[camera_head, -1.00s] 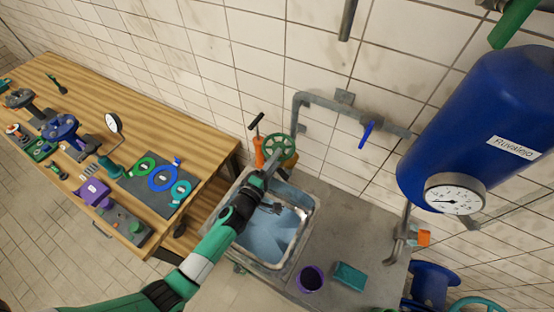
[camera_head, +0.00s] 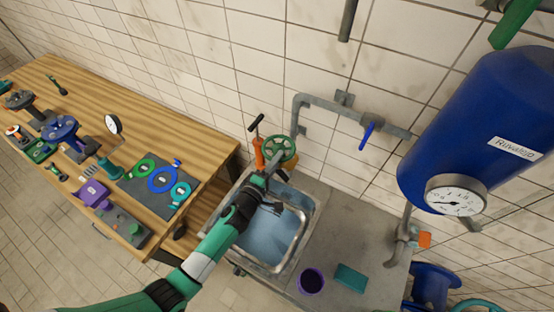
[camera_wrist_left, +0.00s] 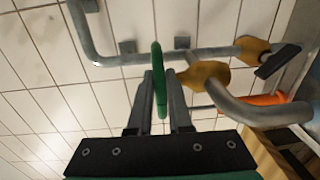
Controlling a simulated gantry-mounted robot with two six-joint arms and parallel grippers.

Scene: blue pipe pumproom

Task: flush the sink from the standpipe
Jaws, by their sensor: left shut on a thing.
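The green handwheel (camera_head: 281,149) sits on the standpipe's brassy valve behind the sink's back edge. My left gripper (camera_head: 274,165) is at the near side of this wheel. In the left wrist view the wheel's rim (camera_wrist_left: 158,75) stands edge-on between the two grey fingers of the left gripper (camera_wrist_left: 160,92), which is shut on it. The steel sink (camera_head: 305,238) has a bluish basin, partly hidden by my left arm. I cannot tell if water flows. My right gripper is not in view.
An orange bottle-like thing with a black T-handle (camera_head: 257,124) stands close left of the wheel. A grey pipe (camera_head: 320,102) with a blue lever (camera_head: 367,136) runs behind. A purple cup (camera_head: 311,281) and teal sponge (camera_head: 350,277) lie on the counter. A blue tank (camera_head: 480,130) hangs right.

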